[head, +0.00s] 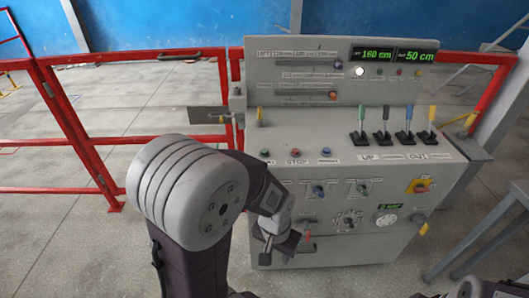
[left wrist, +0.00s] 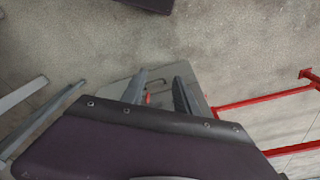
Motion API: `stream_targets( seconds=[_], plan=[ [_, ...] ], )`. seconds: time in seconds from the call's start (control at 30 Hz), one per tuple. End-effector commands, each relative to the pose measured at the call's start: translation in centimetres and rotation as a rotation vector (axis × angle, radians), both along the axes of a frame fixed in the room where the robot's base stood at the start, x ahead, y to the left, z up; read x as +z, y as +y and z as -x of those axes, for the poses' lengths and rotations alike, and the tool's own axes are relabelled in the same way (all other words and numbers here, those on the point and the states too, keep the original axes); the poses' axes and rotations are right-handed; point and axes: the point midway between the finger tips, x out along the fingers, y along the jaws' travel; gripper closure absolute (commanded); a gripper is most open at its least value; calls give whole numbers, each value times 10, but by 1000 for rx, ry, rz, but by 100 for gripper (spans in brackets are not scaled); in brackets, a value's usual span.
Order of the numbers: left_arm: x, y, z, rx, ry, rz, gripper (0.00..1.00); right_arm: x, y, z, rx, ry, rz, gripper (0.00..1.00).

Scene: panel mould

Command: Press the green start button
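The green start button (head: 264,152) is a small round button at the left of the button row on the grey control panel (head: 290,118), just beyond my left arm. A red button (head: 294,152) with a STOP label and a blue button (head: 326,152) sit to its right. My left gripper (head: 283,245) is in front of the panel's lower face, below the button row and apart from the green button. In the left wrist view its two fingers (left wrist: 159,88) are spread with nothing between them. The button cannot be made out in that view. My right gripper is not in view.
Several upright levers (head: 385,125) stand on the panel's deck. Knobs and a yellow-backed switch (head: 419,186) are on its front. Red railings (head: 75,125) run behind and to the left. A grey metal frame (head: 490,235) stands at the right. Open floor lies at the left.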

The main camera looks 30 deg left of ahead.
Motion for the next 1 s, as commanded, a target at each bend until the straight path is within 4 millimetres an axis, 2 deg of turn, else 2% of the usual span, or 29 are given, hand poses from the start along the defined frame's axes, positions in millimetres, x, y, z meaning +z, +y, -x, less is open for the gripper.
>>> stream_targets(
  seconds=[0.17,0.2,0.3,0.33,1.0],
  plan=[
    [0,0,0,0,0,0,64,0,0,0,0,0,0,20],
    [0,0,0,0,0,0,69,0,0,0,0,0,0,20],
    [0,0,0,0,0,0,97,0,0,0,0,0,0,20],
    [0,0,0,0,0,0,100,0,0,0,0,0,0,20],
    [0,0,0,0,0,0,100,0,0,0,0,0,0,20]
  ],
)
